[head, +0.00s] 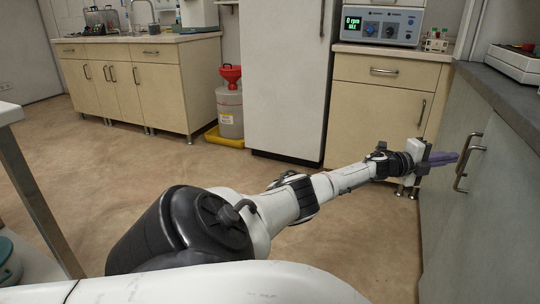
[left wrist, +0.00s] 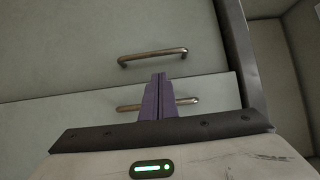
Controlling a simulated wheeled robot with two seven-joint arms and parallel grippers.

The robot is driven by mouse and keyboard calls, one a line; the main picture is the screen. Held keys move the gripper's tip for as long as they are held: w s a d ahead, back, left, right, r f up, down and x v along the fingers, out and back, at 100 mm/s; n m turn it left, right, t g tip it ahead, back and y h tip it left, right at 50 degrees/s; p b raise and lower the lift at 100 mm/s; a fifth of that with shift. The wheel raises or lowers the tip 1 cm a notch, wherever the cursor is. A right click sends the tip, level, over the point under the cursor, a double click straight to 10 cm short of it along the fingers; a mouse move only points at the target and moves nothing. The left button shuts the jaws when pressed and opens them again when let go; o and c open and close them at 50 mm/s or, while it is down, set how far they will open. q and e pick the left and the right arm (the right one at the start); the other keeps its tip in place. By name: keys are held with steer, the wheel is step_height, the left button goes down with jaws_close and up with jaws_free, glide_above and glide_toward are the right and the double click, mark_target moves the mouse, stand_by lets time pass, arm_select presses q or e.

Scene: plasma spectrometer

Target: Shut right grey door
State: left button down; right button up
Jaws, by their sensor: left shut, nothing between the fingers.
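The right grey door (head: 490,220) is the nearer panel of the grey cabinet along the right side of the head view. Two metal bar handles (head: 470,160) stand close together on the cabinet front. My left gripper (head: 455,157) is shut and empty, its purple fingers pointing at the cabinet beside the handles. In the left wrist view, the fingers (left wrist: 159,92) overlap one handle (left wrist: 182,102), and the other handle (left wrist: 152,56) shows clear beyond the tips. A seam runs between the two panels. I cannot tell whether the fingers touch the door. My right gripper is out of view.
A dark countertop (head: 505,95) runs above the grey doors, carrying a white and red device (head: 515,62). A beige cabinet (head: 385,100) with a digital instrument (head: 382,25) stands behind my gripper. A white fridge-like cabinet (head: 285,80) is further left. The floor (head: 170,165) is open.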

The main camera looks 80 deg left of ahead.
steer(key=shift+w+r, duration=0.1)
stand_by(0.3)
arm_select(q)
steer(key=s+a+p, duration=0.2)
steer(key=s+a, duration=0.6)
steer(key=s, duration=0.3)
steer(key=shift+s, duration=0.15)
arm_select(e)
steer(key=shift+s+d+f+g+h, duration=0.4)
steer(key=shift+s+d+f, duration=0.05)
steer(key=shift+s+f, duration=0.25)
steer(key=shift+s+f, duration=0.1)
